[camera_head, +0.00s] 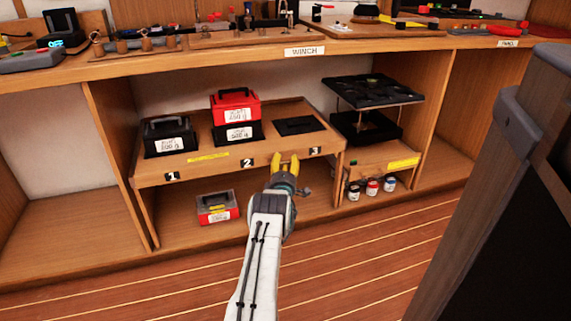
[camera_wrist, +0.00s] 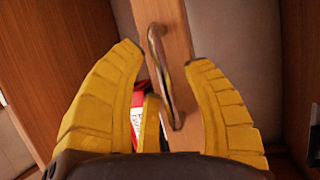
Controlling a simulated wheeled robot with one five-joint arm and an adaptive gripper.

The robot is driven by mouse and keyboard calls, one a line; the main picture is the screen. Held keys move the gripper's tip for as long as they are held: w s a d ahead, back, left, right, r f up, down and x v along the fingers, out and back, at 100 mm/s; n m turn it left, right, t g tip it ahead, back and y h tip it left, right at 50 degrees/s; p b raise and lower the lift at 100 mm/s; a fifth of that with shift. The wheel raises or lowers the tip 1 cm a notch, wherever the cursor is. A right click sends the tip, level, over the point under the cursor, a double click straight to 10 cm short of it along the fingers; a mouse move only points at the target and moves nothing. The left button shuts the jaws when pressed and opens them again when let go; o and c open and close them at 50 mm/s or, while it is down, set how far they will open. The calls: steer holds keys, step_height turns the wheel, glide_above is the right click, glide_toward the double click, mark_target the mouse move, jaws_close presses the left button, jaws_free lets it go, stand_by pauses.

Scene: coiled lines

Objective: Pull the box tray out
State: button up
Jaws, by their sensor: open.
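The wooden box tray (camera_head: 215,170) sits in the middle bay of the shelf under the counter, its front board marked 1, 2 and 3. A black box (camera_head: 168,136) stands at 1, a red box (camera_head: 235,106) on top of another black box (camera_head: 238,132) at 2. A black pad (camera_head: 299,126) lies bare at 3. My gripper (camera_head: 285,158), with yellow fingers, is at the front board between 2 and 3. In the wrist view the metal handle (camera_wrist: 160,72) on the board (camera_wrist: 176,20) shows between the open fingers (camera_wrist: 165,60); I cannot tell whether they touch it.
A red and grey case (camera_head: 217,208) lies on the lower shelf below the tray. A black rack (camera_head: 374,92) and several small jars (camera_head: 372,187) are at the right. A large dark object (camera_head: 515,190) fills the right foreground. The plank floor in front is clear.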

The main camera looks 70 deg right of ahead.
stand_by(0.3)
jaws_close()
stand_by(0.3)
